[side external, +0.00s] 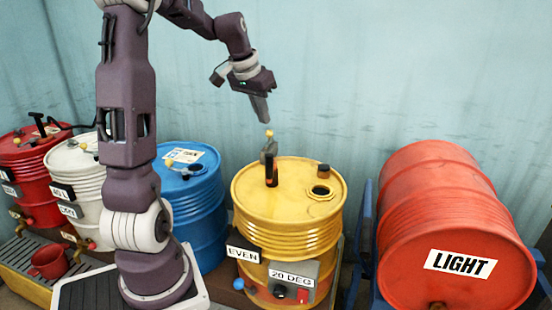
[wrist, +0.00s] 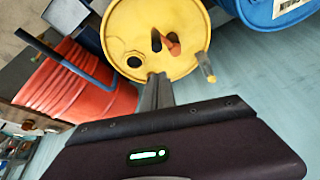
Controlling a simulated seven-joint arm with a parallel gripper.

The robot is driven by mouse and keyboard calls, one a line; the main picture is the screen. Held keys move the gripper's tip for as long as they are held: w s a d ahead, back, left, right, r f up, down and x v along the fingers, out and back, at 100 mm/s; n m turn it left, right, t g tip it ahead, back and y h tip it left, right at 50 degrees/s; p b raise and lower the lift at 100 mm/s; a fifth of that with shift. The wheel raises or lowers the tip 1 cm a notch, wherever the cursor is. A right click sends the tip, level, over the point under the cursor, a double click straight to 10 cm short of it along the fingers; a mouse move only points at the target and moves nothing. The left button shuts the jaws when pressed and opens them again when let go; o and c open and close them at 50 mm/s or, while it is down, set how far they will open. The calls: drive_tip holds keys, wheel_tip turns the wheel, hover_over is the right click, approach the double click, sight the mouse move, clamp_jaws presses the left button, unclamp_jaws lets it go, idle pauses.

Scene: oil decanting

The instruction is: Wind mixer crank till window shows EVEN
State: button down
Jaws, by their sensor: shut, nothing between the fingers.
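The yellow drum (side external: 300,232) stands upright in the middle of the side view, and its top shows in the wrist view (wrist: 135,22). A white panel reading EVEN (side external: 243,254) is on its lower left front. The crank on its lid has a grey body and a yellow-tipped upright grip (side external: 269,134); a yellow-tipped rod also shows at the lid's edge in the wrist view (wrist: 207,68). My gripper (side external: 261,110) is shut and empty above the crank, apart from it. In the wrist view its fingers (wrist: 156,92) overlap the lid's edge.
A box reading 20 DEG (side external: 290,276) is on the drum's front. A red drum marked LIGHT (side external: 440,215) lies in a blue cradle at right.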

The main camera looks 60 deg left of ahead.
drive_tip(key=w+d+m+g+h, duration=0.1)
drive_tip(key=w+d+m+g, duration=0.15)
drive_tip(key=w+m, duration=0.45)
drive_tip(key=m+g+y, duration=0.1)
drive_tip(key=m+g, duration=0.3)
drive_tip(key=m, duration=0.3)
approach(269, 169)
drive_tip(key=shift+f, duration=3.3)
drive_tip(key=shift+w+a, duration=0.15)
drive_tip(key=shift+w, duration=0.25)
drive_tip(key=shift+s+a+m+t, duration=0.2)
drive_tip(key=shift+s+m, duration=0.2)
drive_tip(key=shift+s, duration=0.15)
drive_tip(key=shift+s+a+m+t, duration=0.2)
drive_tip(key=shift+s+m, duration=0.2)
drive_tip(key=shift+s, duration=0.2)
